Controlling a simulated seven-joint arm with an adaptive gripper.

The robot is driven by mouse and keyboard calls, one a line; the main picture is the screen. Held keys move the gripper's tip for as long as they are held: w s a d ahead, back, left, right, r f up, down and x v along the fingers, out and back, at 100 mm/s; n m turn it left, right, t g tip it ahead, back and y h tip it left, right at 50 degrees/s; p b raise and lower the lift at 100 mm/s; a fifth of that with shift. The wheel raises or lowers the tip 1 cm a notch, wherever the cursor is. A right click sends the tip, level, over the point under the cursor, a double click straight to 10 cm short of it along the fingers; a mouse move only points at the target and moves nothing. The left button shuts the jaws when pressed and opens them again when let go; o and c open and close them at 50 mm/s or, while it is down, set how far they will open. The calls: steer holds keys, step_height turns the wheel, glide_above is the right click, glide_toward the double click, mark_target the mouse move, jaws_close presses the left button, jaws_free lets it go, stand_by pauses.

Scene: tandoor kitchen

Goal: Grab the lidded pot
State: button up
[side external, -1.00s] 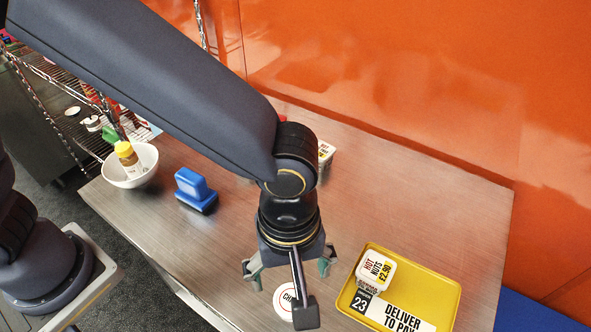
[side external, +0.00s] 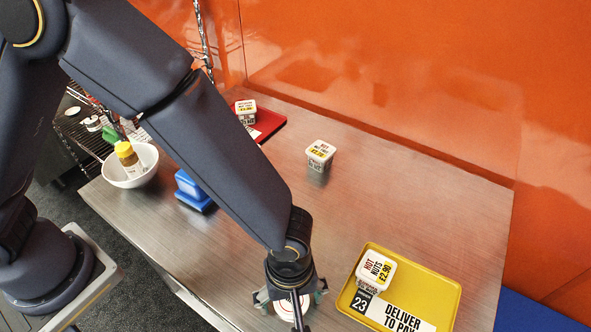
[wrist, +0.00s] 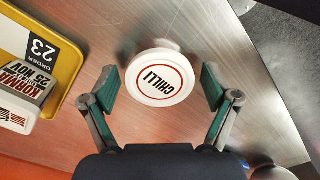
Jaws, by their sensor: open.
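A round white lidded pot (wrist: 160,77) with a red ring and "CHILLI" on its lid stands on the steel table. In the wrist view it lies between the two green-padded fingertips of my gripper (wrist: 160,88), with a gap on each side. My gripper is open and holds nothing. In the side view my gripper (side external: 291,298) is over the pot (side external: 284,313), near the front edge of the table, and hides much of it. I cannot tell exactly how far the fingertips are above the tabletop.
Another tub (side external: 320,154) stands farther back. A red tray (side external: 272,119), a blue-handled object (side external: 187,185) and a white bowl (side external: 119,176) are toward the back left.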

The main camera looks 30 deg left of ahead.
steer(key=c, duration=1.1)
steer(key=shift+r, duration=0.15)
